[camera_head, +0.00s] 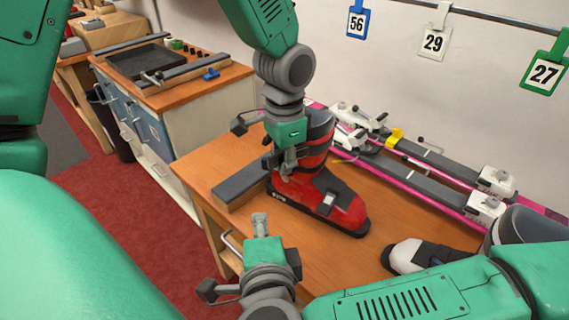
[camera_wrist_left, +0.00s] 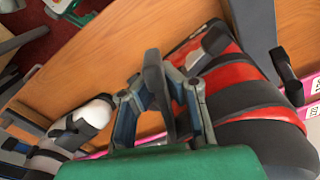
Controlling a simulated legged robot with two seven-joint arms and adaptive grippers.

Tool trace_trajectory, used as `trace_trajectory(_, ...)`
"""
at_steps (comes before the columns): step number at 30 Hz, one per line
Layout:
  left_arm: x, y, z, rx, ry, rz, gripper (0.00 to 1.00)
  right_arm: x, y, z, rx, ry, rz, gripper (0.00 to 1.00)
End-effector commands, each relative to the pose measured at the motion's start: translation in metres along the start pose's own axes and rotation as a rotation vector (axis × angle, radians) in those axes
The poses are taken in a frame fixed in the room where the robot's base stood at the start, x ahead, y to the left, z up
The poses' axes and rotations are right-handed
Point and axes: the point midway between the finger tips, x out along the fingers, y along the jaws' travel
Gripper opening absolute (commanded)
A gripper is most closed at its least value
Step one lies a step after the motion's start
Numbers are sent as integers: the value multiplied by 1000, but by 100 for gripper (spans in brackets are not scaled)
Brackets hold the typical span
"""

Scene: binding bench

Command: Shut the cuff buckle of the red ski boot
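The red ski boot (camera_head: 345,206) with a dark cuff stands upright on the wooden bench, toe pointing right and toward me. My left gripper (camera_head: 284,168) is at its cuff, on the side facing me. In the left wrist view, the fingers (camera_wrist_left: 158,92) close in on both sides of a dark lever (camera_wrist_left: 153,68), apparently the cuff buckle's, which stands out from the boot. The gripper hides the rest of that buckle. A grey buckle (camera_head: 327,203) lies over the instep. My right gripper (camera_head: 260,222) is apart from the boot, before the bench, its fingertips together and empty.
A dark-topped block (camera_head: 243,184) lies left of the boot. Pink skis (camera_head: 430,184) with bindings lie behind it. A white-toed boot (camera_head: 408,254) is at the right, partly behind my right arm. Bare bench top (camera_head: 330,268) lies in front of the red boot.

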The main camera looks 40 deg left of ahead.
Motion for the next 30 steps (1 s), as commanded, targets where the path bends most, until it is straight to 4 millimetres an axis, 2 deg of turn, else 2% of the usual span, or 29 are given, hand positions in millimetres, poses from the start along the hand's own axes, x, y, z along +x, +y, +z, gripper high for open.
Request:
trace_trajectory(2,-1,0,-1,0,3,-1,0,0,0,0,0,0,0,0)
trace_trajectory(4,-1,0,-1,0,3,-1,24,0,0,0,0,0,0,0)
trace_trajectory(5,-1,0,-1,0,3,-1,29,0,0,0,0,0,0,0)
trace_trajectory(14,0,-1,-1,0,1,0,29,1,0,0,0,0,1,0)
trace_trajectory(17,-6,-1,-1,0,3,-1,29,1,0,0,0,0,1,0)
trace_trajectory(20,-20,-1,-2,0,6,-2,29,1,0,0,0,0,1,0)
trace_trajectory(30,-91,-2,-2,-1,7,-1,29,1,0,0,1,-1,1,0)
